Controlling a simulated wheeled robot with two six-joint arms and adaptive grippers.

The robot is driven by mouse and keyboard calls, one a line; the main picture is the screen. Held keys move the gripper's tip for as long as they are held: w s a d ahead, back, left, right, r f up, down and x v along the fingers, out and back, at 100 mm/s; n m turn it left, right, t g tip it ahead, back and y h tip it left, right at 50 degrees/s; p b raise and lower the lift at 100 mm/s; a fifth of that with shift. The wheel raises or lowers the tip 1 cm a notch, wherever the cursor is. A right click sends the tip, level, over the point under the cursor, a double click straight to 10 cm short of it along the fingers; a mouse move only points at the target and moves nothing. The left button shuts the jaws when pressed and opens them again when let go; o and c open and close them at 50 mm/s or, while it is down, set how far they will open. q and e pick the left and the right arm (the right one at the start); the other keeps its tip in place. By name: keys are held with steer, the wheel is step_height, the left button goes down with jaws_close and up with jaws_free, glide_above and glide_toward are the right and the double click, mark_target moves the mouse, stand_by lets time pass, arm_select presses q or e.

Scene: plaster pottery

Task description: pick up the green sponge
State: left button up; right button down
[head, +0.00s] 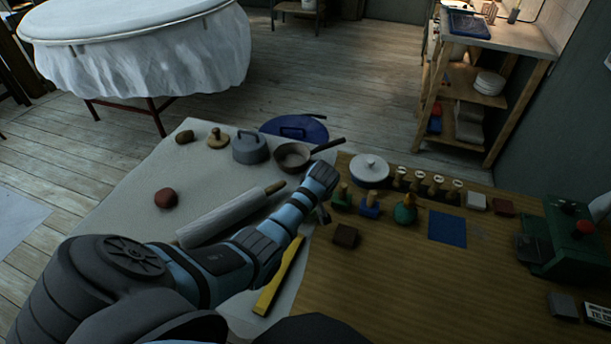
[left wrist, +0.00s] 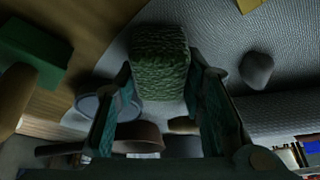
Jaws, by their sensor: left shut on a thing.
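The green sponge (left wrist: 160,58) is a rough, dark green block in the left wrist view. It sits between the two fingers of my left gripper (left wrist: 160,72), which is shut on it. In the head view my left gripper (head: 322,214) is at the end of my left arm, near the seam between the pale cloth and the wooden table top. I cannot make out the sponge in the head view; my arm seems to hide it. My right gripper is not in view.
The pale cloth (head: 130,205) holds a rolling pin (head: 210,218), a grey lidded pot (head: 250,148) and a pan (head: 293,156). A yellow bar (head: 279,276) lies near my arm. Several stamps, a brown block (head: 346,235) and a blue square (head: 447,229) are on the wooden table (head: 410,295).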

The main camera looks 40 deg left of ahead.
arm_select(q)
step_height(320, 180, up, 20)
steer(key=p, duration=0.4)
steer(key=shift+p, duration=0.4)
